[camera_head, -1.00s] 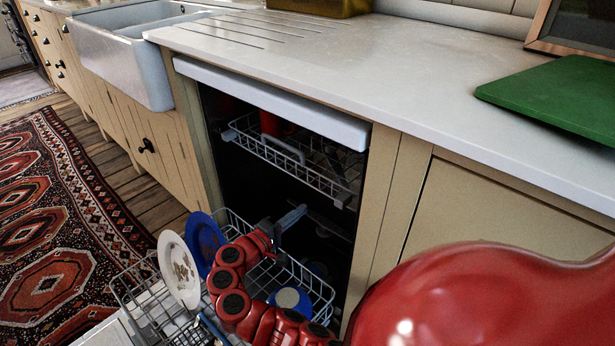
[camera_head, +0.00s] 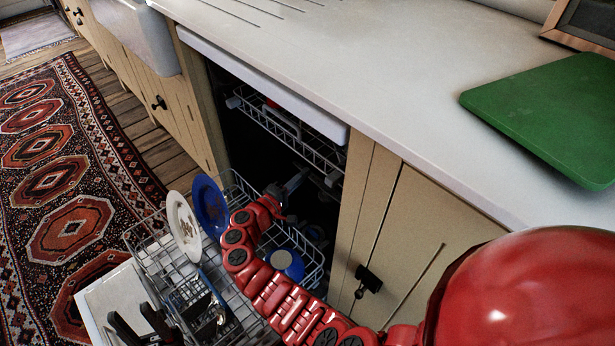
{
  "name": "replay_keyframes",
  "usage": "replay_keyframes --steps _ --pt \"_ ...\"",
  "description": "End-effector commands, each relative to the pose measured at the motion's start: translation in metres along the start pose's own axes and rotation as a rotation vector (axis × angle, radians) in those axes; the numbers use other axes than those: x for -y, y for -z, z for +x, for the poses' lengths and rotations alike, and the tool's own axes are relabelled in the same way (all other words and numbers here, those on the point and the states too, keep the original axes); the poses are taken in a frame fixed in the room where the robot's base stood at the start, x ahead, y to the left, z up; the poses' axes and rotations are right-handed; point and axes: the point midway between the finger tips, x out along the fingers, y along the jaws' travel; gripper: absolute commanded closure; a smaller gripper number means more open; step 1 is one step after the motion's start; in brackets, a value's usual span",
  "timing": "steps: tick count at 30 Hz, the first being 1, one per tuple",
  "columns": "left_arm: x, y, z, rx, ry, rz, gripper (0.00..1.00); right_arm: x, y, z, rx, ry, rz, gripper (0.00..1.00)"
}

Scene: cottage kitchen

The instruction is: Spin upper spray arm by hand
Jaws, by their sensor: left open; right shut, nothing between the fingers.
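The dishwasher stands open under the counter, its upper rack (camera_head: 290,128) partly inside. The space beneath that rack is dark, and I cannot clearly make out the upper spray arm there. My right gripper (camera_head: 293,184), on the red arm, is shut and empty. It points into the dark opening, below the upper rack and above the lower rack (camera_head: 318,275). Whether it touches anything inside cannot be told. My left gripper (camera_head: 140,325) shows as two dark, spread fingers at the bottom left, open and empty, over the dishwasher door (camera_head: 100,297).
The lower rack is pulled out and holds a white plate (camera_head: 184,226), a blue plate (camera_head: 210,207), a blue bowl (camera_head: 288,264) and a cutlery basket (camera_head: 205,308). A green board (camera_head: 550,115) lies on the counter (camera_head: 390,75). A patterned rug (camera_head: 65,190) covers the floor.

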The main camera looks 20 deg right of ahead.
Motion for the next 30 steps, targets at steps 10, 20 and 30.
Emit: replay_keyframes --steps 10,20,30 --pt "-0.001 -0.001 -0.013 -0.008 -0.011 0.003 0.56 0.001 -0.009 0.068 0.001 0.000 0.003 1.00" --pt "-0.001 -0.001 -0.013 -0.009 -0.012 0.004 0.56 0.000 -0.028 0.086 0.000 0.001 0.001 1.00" --pt "-0.001 -0.001 -0.013 -0.009 -0.012 0.004 0.56 0.000 -0.030 0.087 0.000 0.002 0.000 1.00"
